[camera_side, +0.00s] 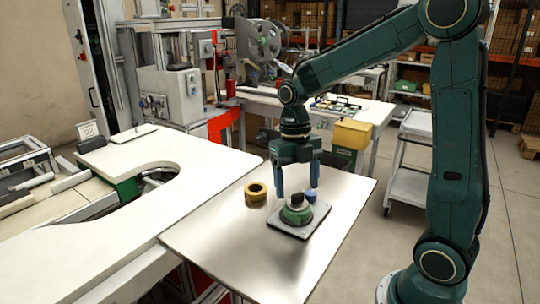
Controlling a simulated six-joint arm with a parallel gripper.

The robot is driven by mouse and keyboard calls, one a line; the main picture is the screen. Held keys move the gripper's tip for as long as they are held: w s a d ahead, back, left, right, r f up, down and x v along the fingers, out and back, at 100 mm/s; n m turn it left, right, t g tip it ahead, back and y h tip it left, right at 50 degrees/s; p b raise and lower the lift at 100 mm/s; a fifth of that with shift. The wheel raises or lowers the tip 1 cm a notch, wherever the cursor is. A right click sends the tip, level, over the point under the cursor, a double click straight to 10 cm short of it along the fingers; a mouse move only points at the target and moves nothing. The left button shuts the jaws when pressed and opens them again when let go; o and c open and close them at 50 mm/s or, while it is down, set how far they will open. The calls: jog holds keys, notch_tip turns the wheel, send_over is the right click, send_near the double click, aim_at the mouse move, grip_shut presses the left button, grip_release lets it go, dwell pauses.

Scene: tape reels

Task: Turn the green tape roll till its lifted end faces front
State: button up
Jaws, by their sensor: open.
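The green tape roll (297,213) lies on a dark square plate (287,225) on the metal table, around a dark hub at its centre. Its lifted end is too small to make out, so I cannot tell which way it faces. My gripper (295,192) points down over the roll with its two blue fingers spread apart. The fingertips are close to the roll's top, one toward each side. I cannot tell whether they touch it. Nothing is held between them.
A yellow tape roll (256,191) lies on the metal table (215,243) left of the plate. A small blue item (311,195) is by the right finger. The front of the table is clear. A white curved worktop (120,190) adjoins at left.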

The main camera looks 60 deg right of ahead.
aim_at(296, 193)
notch_tip(296, 193, up, 10)
jog(key=w, duration=0.1)
jog(key=shift+w+d+r, duration=0.15)
jog(key=shift+d, duration=0.25)
jog(key=s+a+f+m+t, duration=0.1)
jog(key=s+a+m+t, duration=0.2)
jog(key=s+m, duration=0.4)
jog(key=s+a+m+t, duration=0.3)
jog(key=s+m, duration=0.5)
jog(key=m, duration=1.5)
jog(key=shift+a+f+t+h, duration=0.35)
jog(key=shift+t+h, duration=0.05)
jog(key=shift+t, duration=0.1)
jog(key=shift+s, duration=0.1)
